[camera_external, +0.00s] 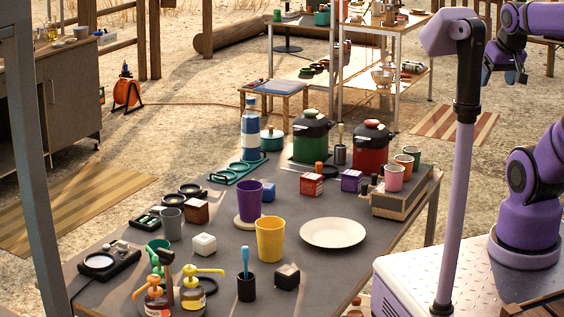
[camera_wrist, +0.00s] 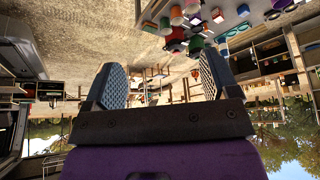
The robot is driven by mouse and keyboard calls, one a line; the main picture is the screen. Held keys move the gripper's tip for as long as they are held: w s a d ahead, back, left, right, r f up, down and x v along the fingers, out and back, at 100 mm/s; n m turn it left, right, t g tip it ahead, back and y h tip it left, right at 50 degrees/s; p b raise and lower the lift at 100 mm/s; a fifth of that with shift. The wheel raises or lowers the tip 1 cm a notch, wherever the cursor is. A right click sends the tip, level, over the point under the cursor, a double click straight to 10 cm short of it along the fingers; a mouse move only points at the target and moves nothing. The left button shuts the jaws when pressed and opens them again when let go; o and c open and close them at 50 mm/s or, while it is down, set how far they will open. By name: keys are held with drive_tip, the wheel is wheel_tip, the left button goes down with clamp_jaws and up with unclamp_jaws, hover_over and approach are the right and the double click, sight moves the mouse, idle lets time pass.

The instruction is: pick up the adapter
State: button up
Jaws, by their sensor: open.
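Several small block-like items stand on the grey table (camera_external: 330,270); I cannot tell for certain which is the adapter. A white block (camera_external: 204,244) sits left of the yellow cup, and a black block (camera_external: 287,276) sits in front of it. A brown block (camera_external: 195,211), a red block (camera_external: 311,184) and a purple block (camera_external: 351,180) stand farther back. My gripper (camera_external: 504,76) is raised at the upper right, far from the table items. In the wrist view my gripper (camera_wrist: 161,85) has its two fingers wide apart with nothing between them.
A yellow cup (camera_external: 270,239), purple cup (camera_external: 249,201), white plate (camera_external: 333,233) and pump bottles (camera_external: 193,293) crowd the table. Green (camera_external: 311,138) and red (camera_external: 370,146) pots stand at its back. A lilac post (camera_external: 458,190) rises at right. Around the plate is some free room.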

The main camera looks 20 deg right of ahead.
drive_tip(key=w+a+f+n+g+y, duration=0.1)
drive_tip(key=w+a+f+n+g, duration=0.15)
drive_tip(key=w+a, duration=0.95)
drive_tip(key=w+a+f+n, duration=0.1)
drive_tip(key=w+a+f, duration=0.1)
drive_tip(key=a+f, duration=0.35)
drive_tip(key=w+a+f+n, duration=0.1)
drive_tip(key=w+a+f, duration=0.2)
drive_tip(key=a, duration=0.5)
drive_tip(key=n+g+h, duration=0.1)
drive_tip(key=n+g, duration=0.2)
approach(287, 270)
drive_tip(key=shift+w+d+f+m, duration=0.1)
drive_tip(key=shift+w+d+m, duration=0.1)
drive_tip(key=shift+d+m, duration=0.05)
wheel_tip(287, 270, down, 5)
drive_tip(key=shift+s+a+f, duration=0.2)
drive_tip(key=shift+f, duration=1.35)
drive_tip(key=shift+s+f, duration=0.15)
drive_tip(key=shift+f, duration=1.3)
